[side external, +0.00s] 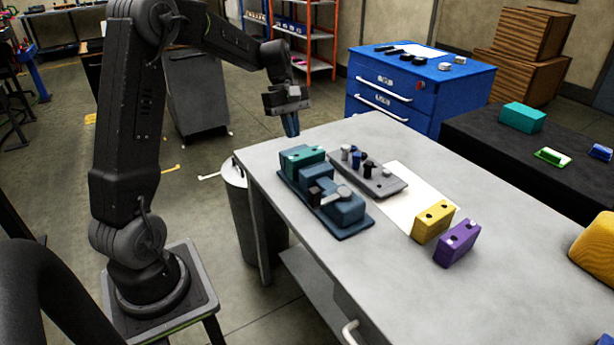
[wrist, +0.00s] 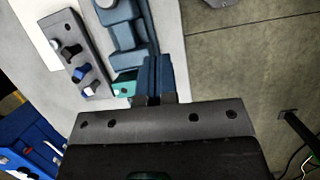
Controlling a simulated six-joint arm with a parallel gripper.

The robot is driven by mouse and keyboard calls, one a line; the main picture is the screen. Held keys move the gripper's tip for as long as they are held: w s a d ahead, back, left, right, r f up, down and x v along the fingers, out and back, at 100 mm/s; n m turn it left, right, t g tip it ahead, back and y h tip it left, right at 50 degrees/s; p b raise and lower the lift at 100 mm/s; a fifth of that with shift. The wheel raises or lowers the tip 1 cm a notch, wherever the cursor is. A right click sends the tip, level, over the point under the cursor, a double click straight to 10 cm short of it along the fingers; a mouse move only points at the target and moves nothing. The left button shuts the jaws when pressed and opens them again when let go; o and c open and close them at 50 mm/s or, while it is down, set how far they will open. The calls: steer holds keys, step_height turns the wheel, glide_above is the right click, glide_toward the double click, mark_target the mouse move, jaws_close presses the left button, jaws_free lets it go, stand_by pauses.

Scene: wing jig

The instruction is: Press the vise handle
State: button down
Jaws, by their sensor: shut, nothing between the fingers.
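The blue vise (side external: 345,213) sits on a flat blue base near the table's left edge. Its grey handle (side external: 335,196) lies on top at the near end. A teal block (side external: 301,158) with dark holes sits at the vise's far end. My gripper (side external: 291,130) is shut and empty, pointing down, raised above the table's far-left corner, just beyond the teal block and apart from the vise. In the wrist view the shut fingers (wrist: 152,75) partly cover the vise's side; the vise (wrist: 125,32) and part of the teal block (wrist: 124,88) show beside them.
A grey holder (side external: 378,180) with several upright pegs stands right of the vise. A white sheet (side external: 412,190), a yellow block (side external: 432,222) and a purple block (side external: 457,243) lie farther right. A blue drawer cabinet (side external: 420,92) stands behind. The table's front middle is clear.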

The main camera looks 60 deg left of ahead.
steer(key=shift+w+a+f+n, duration=0.15)
steer(key=shift+a+f+n, duration=0.3)
steer(key=shift+a, duration=0.25)
steer(key=d+f, duration=0.7)
steer(key=f, duration=0.2)
steer(key=shift+d+f, duration=0.15)
steer(key=shift+d, duration=0.25)
